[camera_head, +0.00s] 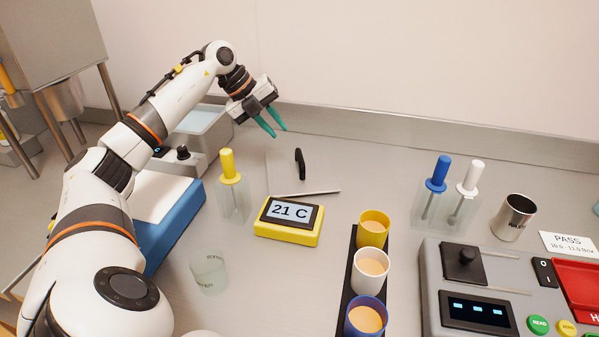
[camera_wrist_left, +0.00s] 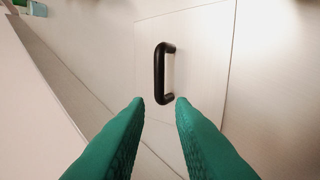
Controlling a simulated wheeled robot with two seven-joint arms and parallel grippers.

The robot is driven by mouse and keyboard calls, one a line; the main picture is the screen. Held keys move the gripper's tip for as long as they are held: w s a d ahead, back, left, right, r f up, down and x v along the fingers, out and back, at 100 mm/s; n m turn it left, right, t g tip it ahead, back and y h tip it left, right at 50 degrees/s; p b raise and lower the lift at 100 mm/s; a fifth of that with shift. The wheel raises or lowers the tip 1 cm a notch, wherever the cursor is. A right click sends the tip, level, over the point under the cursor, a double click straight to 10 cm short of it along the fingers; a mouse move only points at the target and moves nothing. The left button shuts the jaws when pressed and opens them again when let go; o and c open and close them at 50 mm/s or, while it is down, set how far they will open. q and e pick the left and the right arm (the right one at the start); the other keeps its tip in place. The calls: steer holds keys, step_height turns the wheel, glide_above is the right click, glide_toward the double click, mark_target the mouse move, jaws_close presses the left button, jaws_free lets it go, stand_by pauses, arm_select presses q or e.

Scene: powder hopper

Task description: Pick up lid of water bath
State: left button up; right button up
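The water bath (camera_head: 213,128) is a grey metal tank with open water, at the back left, partly hidden by my left arm. Its lid (camera_head: 318,180) is a flat pale plate lying on the bench to the right of the bath. A black upright handle (camera_head: 299,163) stands on the lid; the handle (camera_wrist_left: 160,73) also shows in the left wrist view, just beyond the fingertips. My left gripper (camera_head: 275,130) has green fingers, spread apart and empty, above and behind the lid. In the left wrist view the fingertips (camera_wrist_left: 160,100) are apart with nothing between them. My right gripper is not in view.
A yellow thermometer (camera_head: 290,220) reading 21 C stands in front of the lid. A yellow-handled tool in a clear holder (camera_head: 233,196) is left of it. Cups in a black rack (camera_head: 345,273) and a grey control device (camera_head: 436,290) are at the right. A wall ledge runs behind.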

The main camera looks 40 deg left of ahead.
mark_target(298, 154)
arm_select(q)
steer(key=x, duration=0.4)
steer(key=shift+d, duration=0.3)
steer(key=shift+w+d+f, duration=0.15)
steer(key=shift+w+f, duration=0.15)
steer(key=shift+f, duration=0.3)
steer(key=x, duration=0.2)
steer(key=p+x, duration=0.1)
steer(key=x, duration=0.1)
steer(key=shift+s+d, duration=0.15)
steer(key=shift+d, duration=0.25)
steer(key=shift+f, duration=0.45)
steer(key=shift+r, duration=0.1)
jaws_close()
